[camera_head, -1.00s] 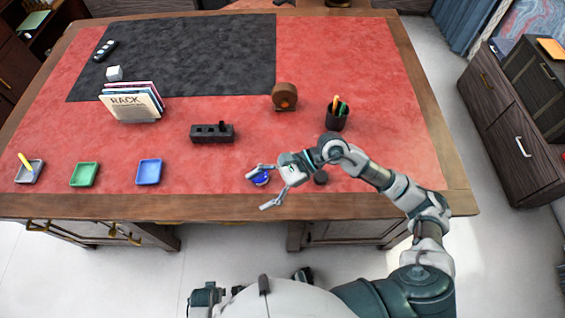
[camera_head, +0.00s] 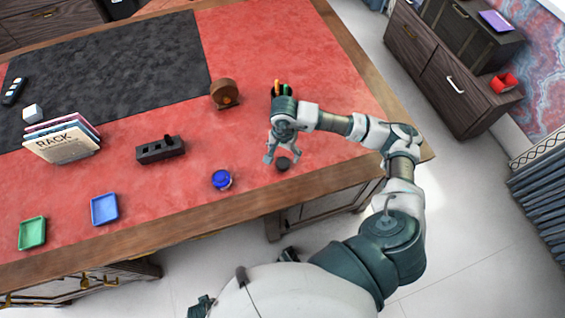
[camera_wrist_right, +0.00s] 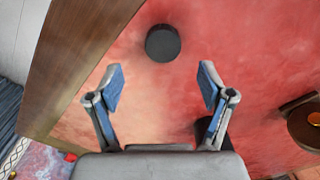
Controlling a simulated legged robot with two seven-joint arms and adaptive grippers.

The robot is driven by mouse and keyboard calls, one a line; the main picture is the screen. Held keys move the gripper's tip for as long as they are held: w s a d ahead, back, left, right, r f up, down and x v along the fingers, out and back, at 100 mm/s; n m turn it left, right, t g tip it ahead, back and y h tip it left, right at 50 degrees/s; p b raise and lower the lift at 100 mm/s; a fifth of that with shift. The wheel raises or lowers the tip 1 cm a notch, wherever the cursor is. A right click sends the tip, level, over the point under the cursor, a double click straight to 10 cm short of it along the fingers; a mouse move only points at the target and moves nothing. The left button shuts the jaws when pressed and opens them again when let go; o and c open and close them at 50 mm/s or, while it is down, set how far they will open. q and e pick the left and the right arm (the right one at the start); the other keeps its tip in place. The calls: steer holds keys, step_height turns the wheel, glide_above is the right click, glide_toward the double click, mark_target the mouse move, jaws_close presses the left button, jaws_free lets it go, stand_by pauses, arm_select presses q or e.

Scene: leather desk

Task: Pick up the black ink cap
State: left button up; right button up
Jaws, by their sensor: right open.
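The black ink cap (camera_head: 283,164) is a small dark disc lying on the red desk top near its front edge, to the right of a blue ink jar (camera_head: 221,179). My right gripper (camera_head: 281,157) is open and empty, pointing down just above the cap in the head view. In the right wrist view, the black ink cap (camera_wrist_right: 163,43) lies beyond the open fingertips of my right gripper (camera_wrist_right: 162,72), roughly centred between them. No finger visibly touches it. My left gripper is not in view.
A pen cup (camera_head: 281,90) stands partly hidden behind my right arm. A round brown object (camera_head: 224,94) and a black block (camera_head: 160,149) stand farther left. A blue tray (camera_head: 104,209) and green tray (camera_head: 32,233) lie at the left. The desk around the cap is clear.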

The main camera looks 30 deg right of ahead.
mark_target(283, 162)
steer(key=shift+a+f, duration=0.2)
steer(key=shift+f, duration=0.45)
steer(key=f, duration=0.3)
steer(key=d+f, duration=0.1)
steer(key=f, duration=0.1)
steer(key=shift+w+f, duration=0.15)
steer(key=shift+w, duration=0.1)
steer(key=shift+a, duration=0.35)
steer(key=shift+c, duration=1.2)
steer(key=shift+a, duration=0.2)
steer(key=c, duration=0.7)
